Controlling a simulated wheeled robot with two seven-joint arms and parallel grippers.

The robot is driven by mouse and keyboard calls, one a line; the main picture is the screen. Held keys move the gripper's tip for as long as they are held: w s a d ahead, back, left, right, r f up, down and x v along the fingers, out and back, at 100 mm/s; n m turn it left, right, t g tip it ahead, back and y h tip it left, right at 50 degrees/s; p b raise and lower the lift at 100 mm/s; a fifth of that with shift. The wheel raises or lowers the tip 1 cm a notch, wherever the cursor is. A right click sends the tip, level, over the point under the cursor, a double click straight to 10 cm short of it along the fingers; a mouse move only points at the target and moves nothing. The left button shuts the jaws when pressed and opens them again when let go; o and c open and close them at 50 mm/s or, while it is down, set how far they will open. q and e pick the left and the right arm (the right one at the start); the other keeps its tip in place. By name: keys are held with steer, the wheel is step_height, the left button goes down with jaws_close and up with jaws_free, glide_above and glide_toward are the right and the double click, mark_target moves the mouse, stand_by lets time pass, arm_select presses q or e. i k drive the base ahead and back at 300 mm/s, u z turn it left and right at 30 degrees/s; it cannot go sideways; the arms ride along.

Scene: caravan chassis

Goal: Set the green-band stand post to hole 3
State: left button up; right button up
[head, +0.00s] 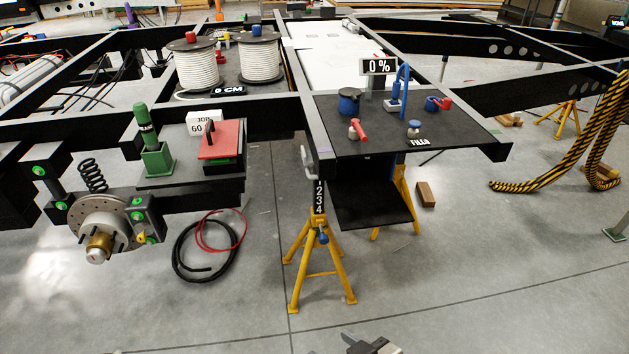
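A yellow stand (320,262) stands on the floor under the chassis corner. Its upright black post (319,197) carries white numbers, with 2, 3 and 4 legible down to the stand's top. A blue-ended pin (323,237) sits at the stand's neck. I cannot make out a green band on this post. A second yellow stand (401,185) is partly hidden behind the dark hanging panel. Part of a grey and black gripper (370,344), seemingly my right, shows at the bottom edge, well below the near stand; its opening cannot be made out. My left gripper is not in view.
A black shelf (460,135) with blue and red fittings overhangs the near stand. A brake disc (103,222) and coiled hoses (205,245) are at left. A wooden block (426,194) lies behind. The floor in front is clear.

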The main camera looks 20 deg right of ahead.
mark_target(318, 186)
steer(key=k, duration=0.55)
steer(key=z, duration=0.15)
steer(key=i, duration=1.65)
steer(key=u, duration=0.25)
